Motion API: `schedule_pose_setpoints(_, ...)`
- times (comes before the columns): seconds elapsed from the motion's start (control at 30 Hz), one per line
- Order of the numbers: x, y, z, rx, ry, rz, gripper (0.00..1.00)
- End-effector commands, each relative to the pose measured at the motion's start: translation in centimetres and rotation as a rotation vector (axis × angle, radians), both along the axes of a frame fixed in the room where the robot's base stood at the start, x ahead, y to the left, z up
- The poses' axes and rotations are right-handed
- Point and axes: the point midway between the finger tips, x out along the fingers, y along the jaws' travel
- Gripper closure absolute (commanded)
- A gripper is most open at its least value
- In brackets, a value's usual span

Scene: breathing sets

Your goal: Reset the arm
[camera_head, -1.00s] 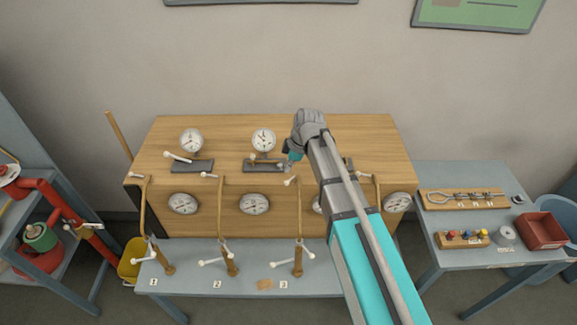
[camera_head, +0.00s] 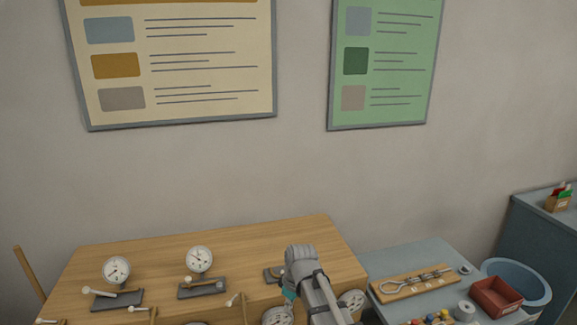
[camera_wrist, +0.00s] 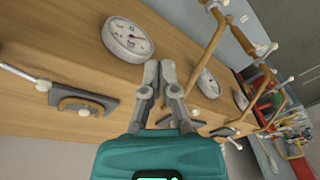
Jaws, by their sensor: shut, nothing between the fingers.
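My arm rises from the bottom of the head view, its grey wrist joint in front of a wooden bench cabinet (camera_head: 235,237). A small teal part of my gripper (camera_head: 289,295) shows beside the wrist; its fingertips are hidden there. In the wrist view, my gripper (camera_wrist: 162,72) has a teal body and two grey fingers, shut with nothing between them. A round white gauge (camera_wrist: 128,40) lies just beyond the fingertips. A dark bracket with a lever (camera_wrist: 83,102) is to their left. I cannot tell whether the fingers touch the wood.
Two dial gauges (camera_head: 116,269) (camera_head: 199,259) stand on the cabinet top. Posters (camera_head: 170,65) (camera_head: 382,65) hang on the clear wall.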

Motion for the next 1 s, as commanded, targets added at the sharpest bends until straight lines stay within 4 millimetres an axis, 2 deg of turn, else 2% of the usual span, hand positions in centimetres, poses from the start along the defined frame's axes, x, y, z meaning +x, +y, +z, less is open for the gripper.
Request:
schedule_pose_setpoints(0.03,-1.1,-2.2,-1.3,-0.017,0.011,-0.091,1.00)
schedule_pose_setpoints(0.2,-3.3,-8.0,-3.5,-0.071,0.042,-0.407,1.00)
schedule_pose_setpoints(0.4,-6.1,-13.7,-5.5,-0.123,0.066,-0.743,1.00)
schedule_pose_setpoints(0.5,-7.2,-15.5,-6.1,-0.141,0.073,-0.860,1.00)
schedule_pose_setpoints(0.7,-8.0,-17.1,-6.5,-0.158,0.077,-0.970,1.00)
schedule_pose_setpoints(0.97,-8.0,-17.1,-6.4,-0.159,0.077,-0.977,1.00)
schedule_pose_setpoints(1.0,-8.0,-17.1,-6.4,-0.159,0.077,-0.976,0.93)
